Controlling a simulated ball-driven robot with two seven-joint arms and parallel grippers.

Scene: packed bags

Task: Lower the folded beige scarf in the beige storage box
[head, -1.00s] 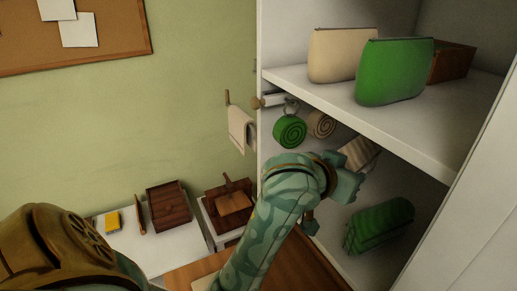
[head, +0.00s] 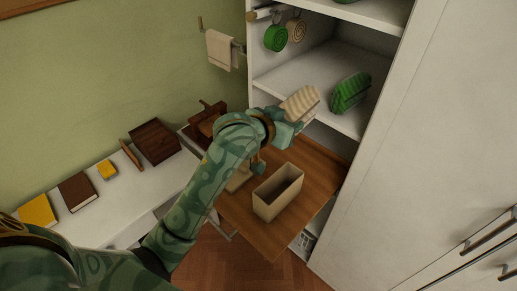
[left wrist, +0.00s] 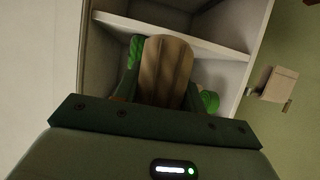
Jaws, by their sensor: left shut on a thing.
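The folded beige scarf (head: 300,102) is striped and held up by my left gripper (head: 288,119), which is shut on it. In the left wrist view the scarf (left wrist: 166,70) stands between the two fingers and sticks out past them. The beige storage box (head: 278,194) is open at the top and stands on the wooden board, below and a little left of the scarf in the head view. The scarf is outside and above the box. The box floor is hard to see. My right gripper is not in view.
The wooden board (head: 314,200) is clear right of the box. A green folded cloth (head: 350,93) lies on the white shelf (head: 300,72) behind the scarf. Rolls hang above it, and a towel (head: 221,50) hangs on the wall. A white side surface at left holds several items.

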